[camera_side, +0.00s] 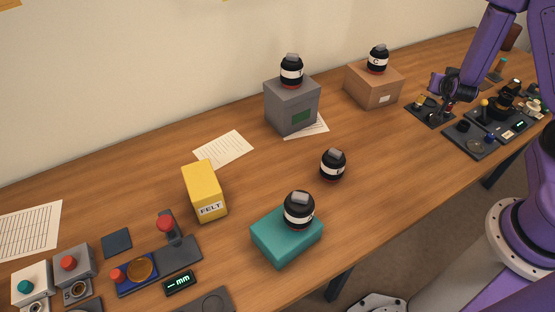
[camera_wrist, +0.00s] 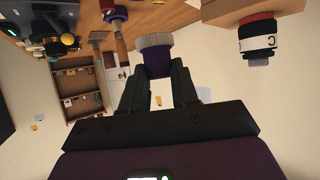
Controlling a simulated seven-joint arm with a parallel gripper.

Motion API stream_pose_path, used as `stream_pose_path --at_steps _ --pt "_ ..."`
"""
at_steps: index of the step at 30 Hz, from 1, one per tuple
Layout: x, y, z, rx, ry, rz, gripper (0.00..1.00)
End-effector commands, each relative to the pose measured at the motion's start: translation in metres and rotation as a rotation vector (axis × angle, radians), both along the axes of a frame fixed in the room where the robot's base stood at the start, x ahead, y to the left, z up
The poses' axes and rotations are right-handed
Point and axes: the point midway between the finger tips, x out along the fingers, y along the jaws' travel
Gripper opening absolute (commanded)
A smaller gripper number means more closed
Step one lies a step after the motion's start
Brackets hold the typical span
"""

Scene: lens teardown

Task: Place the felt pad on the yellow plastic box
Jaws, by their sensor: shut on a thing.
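The yellow box (camera_side: 205,187), labelled FELT, stands left of centre on the table, its top bare. A flat dark blue-grey square (camera_side: 117,243) lies to its left and looks like a felt pad; I cannot be sure. My gripper (camera_side: 440,88) is far to the right of the box, above the table near the cardboard box. In the wrist view my gripper (camera_wrist: 157,80) is shut on a small piece (camera_wrist: 155,56) with a pale grey ridged end and a dark purple body. I cannot tell what this piece is.
Black lenses stand on the grey box (camera_side: 280,105), the cardboard box (camera_side: 365,90), the teal box (camera_side: 275,245), and one lens (camera_side: 333,165) on the bare table. Fixtures with red knobs (camera_side: 165,224) crowd the front left. Dark trays (camera_side: 470,140) fill the right end.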

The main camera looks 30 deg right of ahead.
Motion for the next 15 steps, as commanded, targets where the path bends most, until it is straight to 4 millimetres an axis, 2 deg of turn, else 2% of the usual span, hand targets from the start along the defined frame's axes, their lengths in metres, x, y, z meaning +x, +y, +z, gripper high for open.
stream_pose_path --at_steps 1,6,11,15 --pt "0.014 0.02 0.003 0.002 -0.002 0.055 0.0" --pt "0.05 0.089 0.013 0.006 0.002 0.234 0.0" --pt "0.074 0.159 0.023 0.009 0.007 0.405 0.0" --pt "0.085 0.223 0.033 0.012 0.012 0.556 0.0"
